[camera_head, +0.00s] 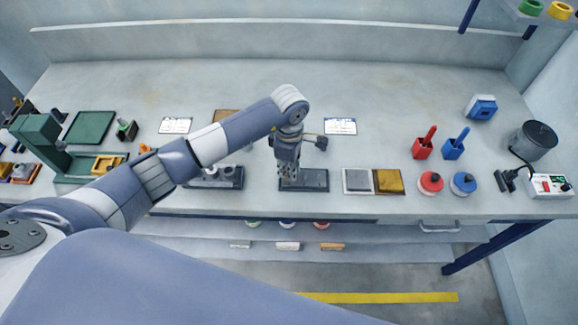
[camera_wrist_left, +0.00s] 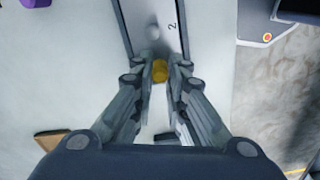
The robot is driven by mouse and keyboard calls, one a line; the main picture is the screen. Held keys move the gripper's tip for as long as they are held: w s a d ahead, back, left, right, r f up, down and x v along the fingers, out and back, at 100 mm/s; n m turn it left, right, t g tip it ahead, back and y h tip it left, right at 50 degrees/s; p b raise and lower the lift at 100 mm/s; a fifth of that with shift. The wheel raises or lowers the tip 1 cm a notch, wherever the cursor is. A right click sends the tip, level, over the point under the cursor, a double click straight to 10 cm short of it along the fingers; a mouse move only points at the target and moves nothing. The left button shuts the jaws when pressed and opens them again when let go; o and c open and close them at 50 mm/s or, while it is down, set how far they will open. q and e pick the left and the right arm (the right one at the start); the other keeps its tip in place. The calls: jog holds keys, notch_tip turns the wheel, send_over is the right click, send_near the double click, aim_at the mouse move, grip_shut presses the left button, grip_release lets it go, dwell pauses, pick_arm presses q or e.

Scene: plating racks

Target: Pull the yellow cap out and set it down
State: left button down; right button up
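My left gripper (camera_head: 287,178) points down over a dark rack (camera_head: 318,181) near the front edge of the bench. In the left wrist view, the yellow cap (camera_wrist_left: 160,71) sits between the two fingertips. The fingers are close together and appear to touch it on both sides. The grey rack plate (camera_wrist_left: 157,22), marked 2 and with a round pale peg or hole on it, lies just beyond the cap. Whether the cap is still seated in the rack is hidden by the fingers. The cap does not show in the head view. My right gripper is out of view.
Another dark rack (camera_head: 216,180) stands left of the gripper. To its right lie a silver and a gold plate (camera_head: 389,181), then red and blue holders (camera_head: 454,149) and round pieces. A green press (camera_head: 42,133) is far left. The bench behind is mostly clear.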

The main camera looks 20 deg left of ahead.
pick_arm(q)
jog(key=c, duration=2.2)
grip_release()
grip_shut()
jog(key=shift+r, duration=0.2)
jog(key=shift+r+p, duration=1.1)
jog(key=shift+r, duration=0.8)
